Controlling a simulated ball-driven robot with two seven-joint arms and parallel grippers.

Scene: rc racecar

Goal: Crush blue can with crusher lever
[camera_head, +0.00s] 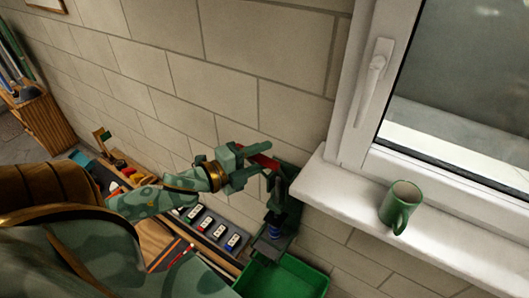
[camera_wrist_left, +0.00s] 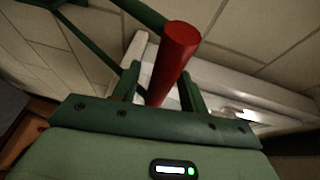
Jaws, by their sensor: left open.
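The green can crusher (camera_head: 285,188) is mounted on the block wall left of the window sill. Its red lever handle (camera_head: 262,160) sticks out at the top, toward my left gripper (camera_head: 251,164). My left gripper is open, with its fingers on either side of the handle. In the left wrist view, the red handle (camera_wrist_left: 176,58) shows as a round-ended bar between the two open fingers; whether either finger touches it I cannot tell. A small blue can (camera_head: 275,229) stands upright low in the crusher, partly hidden by its frame. My right gripper is not in view.
A green bin (camera_head: 312,274) is below the crusher. A green mug (camera_head: 400,207) stands on the white window sill (camera_head: 340,192) to the right. Below my left arm, a wooden bench holds a row of small boxes (camera_head: 215,228) and tools.

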